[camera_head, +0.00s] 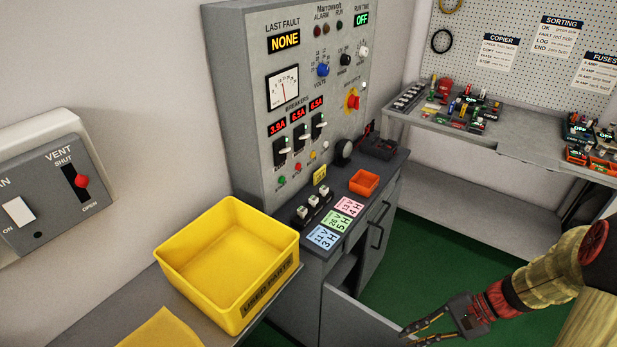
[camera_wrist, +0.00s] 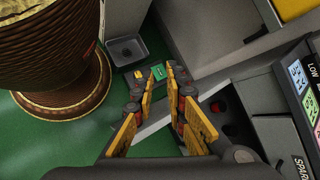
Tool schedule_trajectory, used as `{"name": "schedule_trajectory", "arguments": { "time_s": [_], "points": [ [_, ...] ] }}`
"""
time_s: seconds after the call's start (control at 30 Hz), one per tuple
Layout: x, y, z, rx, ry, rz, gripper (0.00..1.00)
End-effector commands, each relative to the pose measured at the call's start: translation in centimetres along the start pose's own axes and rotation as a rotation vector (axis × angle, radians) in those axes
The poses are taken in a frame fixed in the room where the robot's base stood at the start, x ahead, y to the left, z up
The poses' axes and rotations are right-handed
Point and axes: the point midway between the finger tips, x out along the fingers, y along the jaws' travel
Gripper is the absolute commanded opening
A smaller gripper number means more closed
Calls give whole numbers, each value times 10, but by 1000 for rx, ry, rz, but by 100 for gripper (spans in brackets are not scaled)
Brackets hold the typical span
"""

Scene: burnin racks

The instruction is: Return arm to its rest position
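My arm comes in from the right edge of the head view, and my gripper (camera_head: 412,338) hangs low in front of the grey cabinet, near the bottom edge, pointing left and down. The wrist view shows my gripper (camera_wrist: 156,84) with its two yellow-padded fingers apart and nothing held between them.
The grey control panel (camera_head: 232,100) stands on the cabinet, with an orange tray (camera_head: 364,183) on its top. A yellow bin (camera_head: 268,290) sits on a bench at left. A workbench (camera_head: 520,148) with several parts is at back right. Green floor (camera_head: 425,255) between is clear.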

Motion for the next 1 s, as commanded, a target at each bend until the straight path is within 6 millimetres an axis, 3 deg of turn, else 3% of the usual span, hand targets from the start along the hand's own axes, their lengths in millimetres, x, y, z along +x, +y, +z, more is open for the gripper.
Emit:
{"name": "schedule_trajectory", "arguments": {
  "time_s": [0.3,0.7,0.83,1.0],
  "points": [
    [-40,-48,84,-410,250,315,14],
    [-89,-83,185,-921,631,506,14],
    [-101,-88,207,-1033,726,514,14],
    [-108,-91,220,-1101,788,514,14]
  ]
}}
